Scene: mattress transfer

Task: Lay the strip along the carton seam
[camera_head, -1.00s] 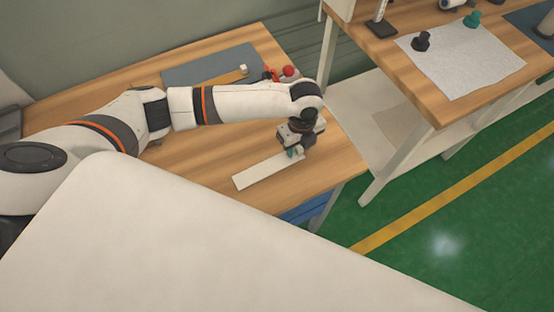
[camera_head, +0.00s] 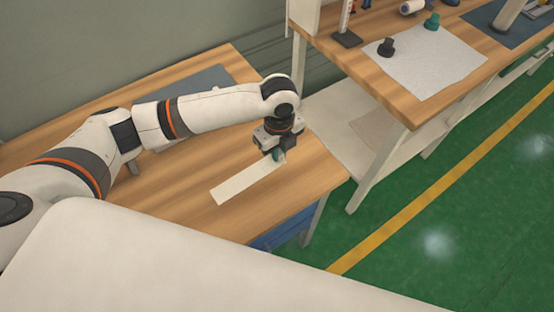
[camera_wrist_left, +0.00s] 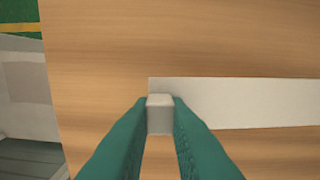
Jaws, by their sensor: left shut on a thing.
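A flat whitish strip (camera_head: 240,183) lies on the wooden table near its front right corner. It also shows in the left wrist view (camera_wrist_left: 250,103), running off to the right. My left gripper (camera_head: 278,156) is at the strip's right end, pointing down. In the left wrist view its teal fingers (camera_wrist_left: 159,120) are shut on a small white block (camera_wrist_left: 159,103) at the strip's near-left end. The block looks like a tab of the strip, but the join is hidden. My right gripper is out of view. I cannot make out a carton seam.
The wooden table (camera_head: 180,200) has bare room around the strip, with a grey mat (camera_head: 205,80) partly behind my arm. A second workbench (camera_head: 350,75) at right holds a white sheet (camera_head: 430,62) with a black and a green knob. Green floor (camera_head: 400,240) lies in front.

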